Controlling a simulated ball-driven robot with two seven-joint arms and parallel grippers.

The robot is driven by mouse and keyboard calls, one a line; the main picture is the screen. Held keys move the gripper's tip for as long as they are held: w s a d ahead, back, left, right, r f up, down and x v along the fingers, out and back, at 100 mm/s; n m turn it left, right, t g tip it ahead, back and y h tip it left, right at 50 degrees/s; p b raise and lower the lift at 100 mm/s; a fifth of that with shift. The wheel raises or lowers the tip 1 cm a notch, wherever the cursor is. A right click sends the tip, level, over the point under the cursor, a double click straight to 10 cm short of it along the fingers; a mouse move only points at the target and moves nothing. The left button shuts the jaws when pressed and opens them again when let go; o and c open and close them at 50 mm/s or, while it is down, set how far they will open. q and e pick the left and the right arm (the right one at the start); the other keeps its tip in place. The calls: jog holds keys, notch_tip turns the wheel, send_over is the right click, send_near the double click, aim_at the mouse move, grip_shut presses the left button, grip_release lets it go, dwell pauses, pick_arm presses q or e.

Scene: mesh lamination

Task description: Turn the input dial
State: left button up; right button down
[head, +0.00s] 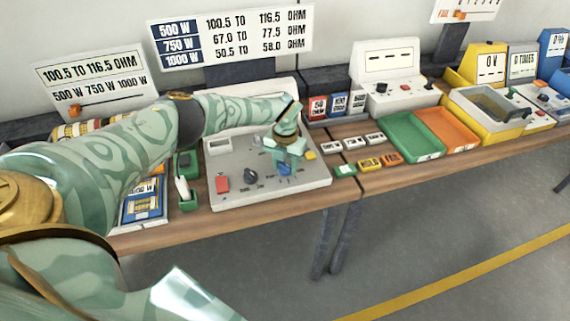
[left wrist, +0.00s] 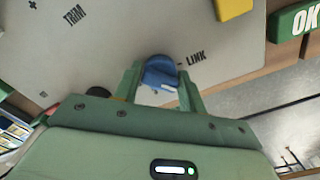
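A grey control box (head: 222,198) on the bench carries several controls. A black dial (head: 250,176) sits near its front middle and a blue knob (head: 285,169) near its front right. I cannot read which one is labelled input. My left gripper (head: 287,152) points down over the blue knob. In the left wrist view, its two fingers (left wrist: 160,84) stand apart on either side of the blue knob (left wrist: 160,72), beside the word LINK. The fingers look open; contact is not clear. The right gripper is out of view.
The box also has a red button (head: 222,184) and a yellow button (head: 310,155). A green OK block (head: 345,170) lies to its right. Green (head: 414,157) and orange (head: 470,148) trays stand farther right. A green holder with a white part (head: 184,192) is close on the left.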

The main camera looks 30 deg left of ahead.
aim_at(285, 164)
pick_arm(q)
jog(key=shift+o, duration=1.4)
jog(key=shift+r, duration=0.1)
notch_tip(285, 164, up, 16)
jog(key=p, duration=0.3)
jog(key=shift+r, duration=0.15)
